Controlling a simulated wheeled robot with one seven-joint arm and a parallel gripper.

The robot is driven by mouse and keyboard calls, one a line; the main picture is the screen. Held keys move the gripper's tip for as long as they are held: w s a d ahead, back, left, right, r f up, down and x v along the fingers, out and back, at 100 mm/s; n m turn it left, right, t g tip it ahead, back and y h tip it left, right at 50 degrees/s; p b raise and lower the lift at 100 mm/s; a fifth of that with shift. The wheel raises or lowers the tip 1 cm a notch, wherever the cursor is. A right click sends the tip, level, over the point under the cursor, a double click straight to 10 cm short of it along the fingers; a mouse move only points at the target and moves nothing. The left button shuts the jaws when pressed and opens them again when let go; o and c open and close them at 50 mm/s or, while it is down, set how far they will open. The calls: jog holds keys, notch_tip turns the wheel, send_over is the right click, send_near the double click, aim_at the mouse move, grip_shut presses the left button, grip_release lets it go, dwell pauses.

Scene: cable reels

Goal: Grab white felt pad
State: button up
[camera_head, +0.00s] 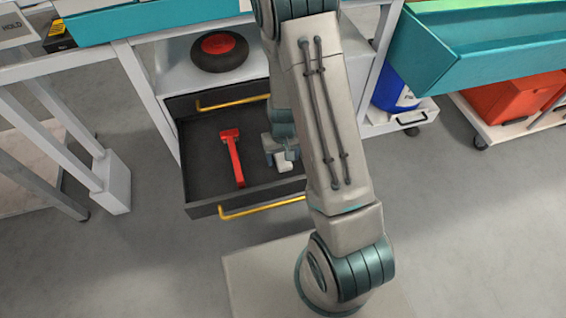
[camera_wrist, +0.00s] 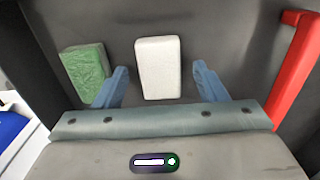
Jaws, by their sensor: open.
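The white felt pad (camera_wrist: 158,68) lies on the dark floor of an open drawer, in the upper middle of the wrist view. It is a pale rectangular block. My gripper (camera_wrist: 158,82) is open, with one blue finger on each side of the pad's near part and gaps on both sides. I cannot tell how high the fingers are above the drawer floor. In the head view the pad (camera_head: 285,163) shows partly beside my gripper (camera_head: 281,156), and my arm covers the right part of the drawer.
A green block (camera_wrist: 85,68) lies just left of my left finger. A red tool (camera_head: 233,158) lies left in the drawer (camera_head: 204,195), and its red bar shows at the right of the wrist view (camera_wrist: 298,70). The drawer has a yellow handle (camera_head: 258,207) and raised walls.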

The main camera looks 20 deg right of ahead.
jog(key=shift+f, duration=0.2)
jog(key=shift+c, duration=0.3)
jog(key=c, duration=1)
jog(key=shift+r, duration=0.15)
